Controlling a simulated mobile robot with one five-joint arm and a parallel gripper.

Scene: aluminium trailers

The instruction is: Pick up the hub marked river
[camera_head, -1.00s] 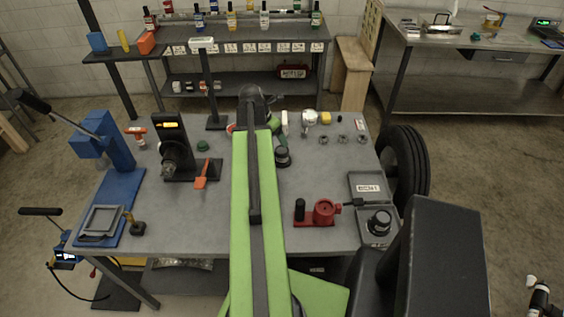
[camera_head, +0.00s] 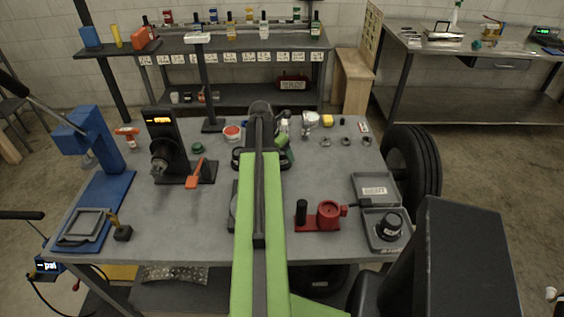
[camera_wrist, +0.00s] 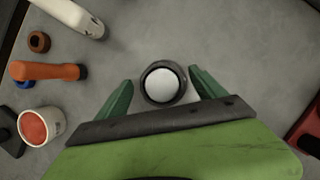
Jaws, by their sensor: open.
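In the wrist view a round hub (camera_wrist: 146,83) with a dark rim and pale centre stands on the grey bench top. I can read no mark on it. My gripper (camera_wrist: 162,77) is open, with one green finger on each side of the hub. Whether the fingers touch it I cannot tell. In the head view my gripper (camera_head: 264,158) is over the middle of the bench, and the arm hides what is between the fingers. Another dark round part (camera_head: 390,225) sits in an open grey case at the bench's right; its mark is not readable.
A red-topped white jar (camera_wrist: 36,128) and an orange-handled tool (camera_wrist: 45,71) lie left of my gripper. A red fixture (camera_head: 327,214) stands to the right. A black stand (camera_head: 166,140) and blue press (camera_head: 97,140) occupy the bench's left. Bench around the hub is clear.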

